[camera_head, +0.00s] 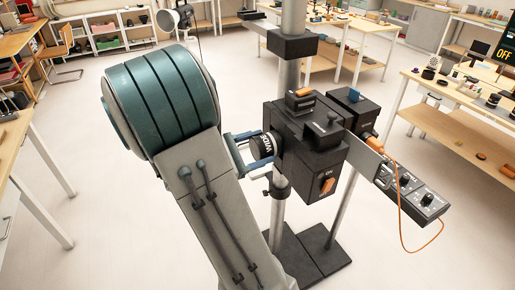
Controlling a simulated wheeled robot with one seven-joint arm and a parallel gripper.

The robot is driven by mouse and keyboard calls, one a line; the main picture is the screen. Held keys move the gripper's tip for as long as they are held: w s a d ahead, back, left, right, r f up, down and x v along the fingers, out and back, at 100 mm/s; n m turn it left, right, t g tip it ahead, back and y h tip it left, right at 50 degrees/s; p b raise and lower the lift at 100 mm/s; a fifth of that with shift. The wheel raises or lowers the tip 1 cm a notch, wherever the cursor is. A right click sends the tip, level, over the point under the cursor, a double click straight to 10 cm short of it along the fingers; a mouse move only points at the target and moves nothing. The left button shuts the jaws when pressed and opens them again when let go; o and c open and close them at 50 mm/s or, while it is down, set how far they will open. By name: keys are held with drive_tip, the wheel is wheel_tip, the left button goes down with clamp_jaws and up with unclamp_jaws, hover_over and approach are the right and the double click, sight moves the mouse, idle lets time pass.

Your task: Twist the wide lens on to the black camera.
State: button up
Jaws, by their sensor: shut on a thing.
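The black camera (314,134) is a boxy body mounted on a grey upright post in the middle of the view. The wide lens (262,147) is a short black cylinder with white "WIDE" lettering. It sits at the camera's left face, in line with it. Whether it is seated or only touching there, I cannot tell. My gripper (254,148) has blue-grey fingers and is shut on the wide lens from the left. My large teal and grey arm hides part of the gripper and whatever lies behind it.
A control box (412,191) with knobs hangs on a bracket right of the camera, with an orange cable (402,225) looping below. The post stands on a dark base plate (309,250). Workbenches with small items line the right and left. Open floor lies between.

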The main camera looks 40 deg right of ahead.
drive_tip(key=shift+m+b, duration=1)
drive_tip(key=shift+b, duration=0.05)
drive_tip(key=shift+m, duration=0.4)
drive_tip(key=shift+s+f+m+b, duration=0.1)
drive_tip(key=shift+m+b, duration=1)
drive_tip(key=shift+b, duration=0.55)
drive_tip(key=shift+m+b, duration=0.35)
drive_tip(key=shift+m, duration=0.15)
drive_tip(key=shift+d+m+b, duration=0.1)
drive_tip(key=shift+m+b, duration=1)
drive_tip(key=shift+b, duration=0.45)
drive_tip(key=shift+m+b, duration=0.4)
drive_tip(key=shift+m+b, duration=0.3)
drive_tip(key=shift+b, duration=0.3)
drive_tip(key=shift+s+m+b, duration=0.1)
drive_tip(key=shift+m+b, duration=0.9)
drive_tip(key=shift+b, duration=0.45)
